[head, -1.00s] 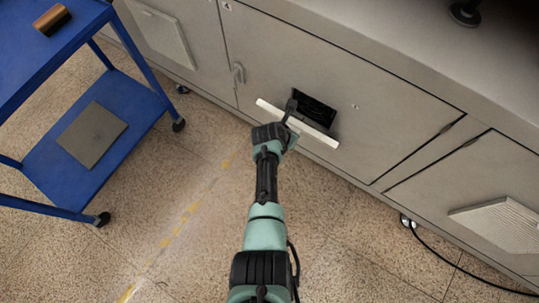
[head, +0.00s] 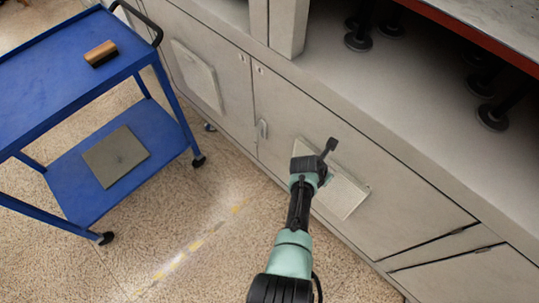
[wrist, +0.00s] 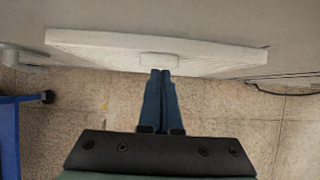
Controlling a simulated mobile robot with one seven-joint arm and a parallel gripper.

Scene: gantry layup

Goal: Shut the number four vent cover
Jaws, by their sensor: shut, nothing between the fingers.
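The pale vent cover (head: 342,190) is up against the grey cabinet door in the head view, and no dark opening shows around it. My gripper hides its upper left part. In the wrist view the cover (wrist: 220,55) is seen at a steep angle, with a small tab (wrist: 158,59) at its middle. I cannot tell whether it lies fully flush, and no number is readable. My gripper (head: 331,145) is shut and empty in front of the cover's upper part. In the wrist view its closed fingertips (wrist: 160,73) are close to the tab; contact is unclear.
Another vent cover (head: 196,76) is shut on the panel to the left. A door handle (head: 263,129) sticks out left of my gripper. A blue cart (head: 75,187) stands at the left with a brown roll (head: 101,53) on top.

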